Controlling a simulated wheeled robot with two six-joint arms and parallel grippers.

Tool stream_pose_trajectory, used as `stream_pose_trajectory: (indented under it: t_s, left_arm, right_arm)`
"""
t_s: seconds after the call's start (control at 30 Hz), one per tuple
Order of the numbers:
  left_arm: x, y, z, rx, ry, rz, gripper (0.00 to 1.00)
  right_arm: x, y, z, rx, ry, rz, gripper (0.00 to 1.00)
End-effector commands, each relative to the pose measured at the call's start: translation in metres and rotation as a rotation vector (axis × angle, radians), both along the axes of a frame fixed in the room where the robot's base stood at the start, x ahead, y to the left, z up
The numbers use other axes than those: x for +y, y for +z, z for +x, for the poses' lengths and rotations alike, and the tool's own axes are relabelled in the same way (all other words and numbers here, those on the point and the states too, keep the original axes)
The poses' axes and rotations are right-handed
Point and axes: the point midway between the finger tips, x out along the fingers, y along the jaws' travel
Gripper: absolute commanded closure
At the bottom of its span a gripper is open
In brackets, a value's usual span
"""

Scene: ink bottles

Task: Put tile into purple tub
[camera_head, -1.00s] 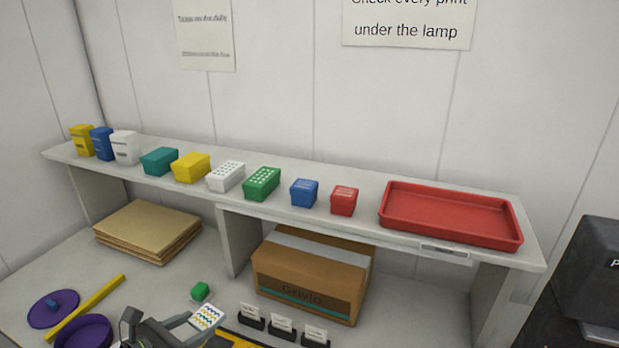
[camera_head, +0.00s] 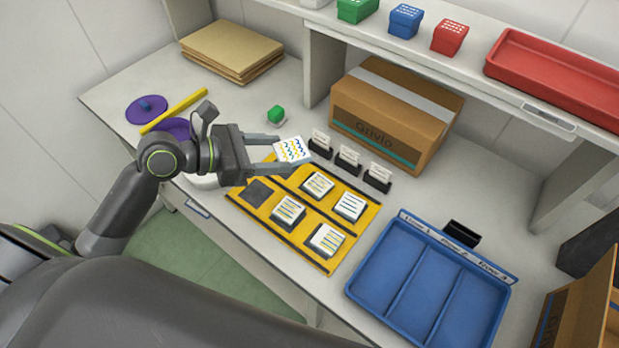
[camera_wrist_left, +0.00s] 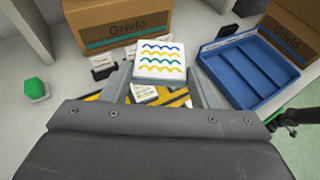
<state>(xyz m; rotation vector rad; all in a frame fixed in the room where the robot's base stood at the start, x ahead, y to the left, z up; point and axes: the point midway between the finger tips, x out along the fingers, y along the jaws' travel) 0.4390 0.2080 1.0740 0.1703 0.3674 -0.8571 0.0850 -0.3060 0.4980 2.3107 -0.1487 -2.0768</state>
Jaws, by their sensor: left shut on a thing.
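My left gripper (camera_head: 291,150) is shut on a white tile (camera_head: 292,151) with yellow, blue and green wavy lines, held above the table by the back of the yellow rack. The tile (camera_wrist_left: 160,61) also shows between the fingers in the left wrist view. The purple tub (camera_head: 177,127) stands on the table at the left, mostly hidden behind my left arm. A purple lid (camera_head: 146,110) with a knob lies beyond it. A dark piece that looks like my right arm (camera_wrist_left: 297,117) is at the right edge of the wrist view; its jaws are unclear.
A yellow bar (camera_head: 176,110) lies by the tub. A yellow rack (camera_head: 327,258) holds several striped tiles. A green block (camera_head: 276,114), card holders (camera_head: 348,161), a cardboard box (camera_head: 385,125) and a blue divided tray (camera_head: 430,285) stand around. A shelf is above the back.

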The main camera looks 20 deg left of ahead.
Motion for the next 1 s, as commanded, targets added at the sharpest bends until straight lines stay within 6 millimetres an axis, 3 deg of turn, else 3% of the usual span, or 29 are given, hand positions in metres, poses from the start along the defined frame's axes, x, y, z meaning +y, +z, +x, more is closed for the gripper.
stream_pose_trajectory:
  t_s: [0.17,0.4,0.77,1.0]
  left_arm:
    - [0.016,-0.015,0.038,0.004,0.172,-0.009,0.71]
    - [0.034,-0.055,0.078,0.006,0.401,-0.007,0.71]
    - [0.037,-0.098,0.094,0.004,0.532,0.000,0.71]
    - [0.037,-0.143,0.094,0.003,0.535,0.000,0.71]
  right_arm:
    - [0.000,0.015,0.000,0.000,0.000,0.000,0.64]
    - [0.000,0.032,0.000,0.000,0.000,0.000,0.64]
    - [0.000,0.039,0.000,0.000,0.000,0.000,0.64]
    - [0.000,0.030,0.000,0.000,0.000,0.000,0.64]
